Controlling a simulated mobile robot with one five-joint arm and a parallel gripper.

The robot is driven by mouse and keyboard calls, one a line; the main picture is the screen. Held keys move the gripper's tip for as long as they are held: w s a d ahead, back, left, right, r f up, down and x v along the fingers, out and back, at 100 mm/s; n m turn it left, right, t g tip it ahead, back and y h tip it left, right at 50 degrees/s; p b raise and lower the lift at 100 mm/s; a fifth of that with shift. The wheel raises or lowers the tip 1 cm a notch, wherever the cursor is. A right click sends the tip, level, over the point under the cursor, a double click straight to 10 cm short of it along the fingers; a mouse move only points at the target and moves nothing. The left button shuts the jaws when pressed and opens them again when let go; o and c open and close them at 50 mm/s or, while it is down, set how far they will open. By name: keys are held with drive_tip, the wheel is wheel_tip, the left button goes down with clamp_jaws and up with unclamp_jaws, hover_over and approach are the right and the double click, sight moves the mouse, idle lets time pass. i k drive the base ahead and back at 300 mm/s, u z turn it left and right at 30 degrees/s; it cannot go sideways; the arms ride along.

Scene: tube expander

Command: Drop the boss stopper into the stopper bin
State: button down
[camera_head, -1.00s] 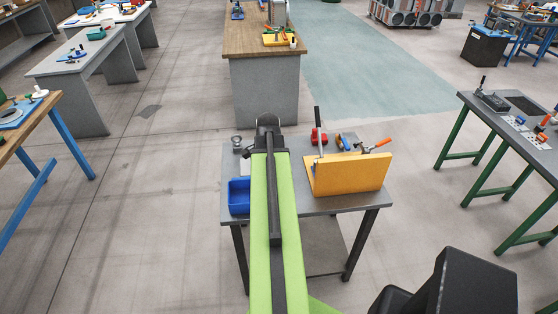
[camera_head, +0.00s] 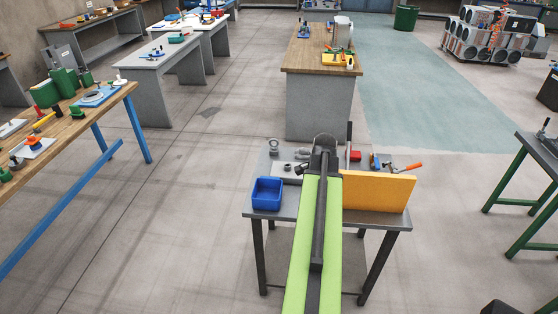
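A blue open bin (camera_head: 267,194) stands at the left front corner of the grey table; it looks empty, and I take it for the stopper bin. My green arm reaches over the table's front edge, right of the bin. My gripper (camera_head: 325,143) is at its far end, over the back of the table; its fingers are hidden behind the wrist, so I cannot tell whether it holds anything. Small grey metal parts, a ring (camera_head: 273,147) and a flat piece (camera_head: 302,154), lie left of it. I cannot make out which thing is the boss stopper.
A yellow-orange upright panel (camera_head: 378,192) stands right of my arm on the table. A wood-topped bench (camera_head: 310,60) stands beyond. The floor left of the table is clear.

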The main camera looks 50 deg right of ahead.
sight(271, 196)
drive_tip(key=i, duration=0.85)
drive_tip(key=z, duration=0.05)
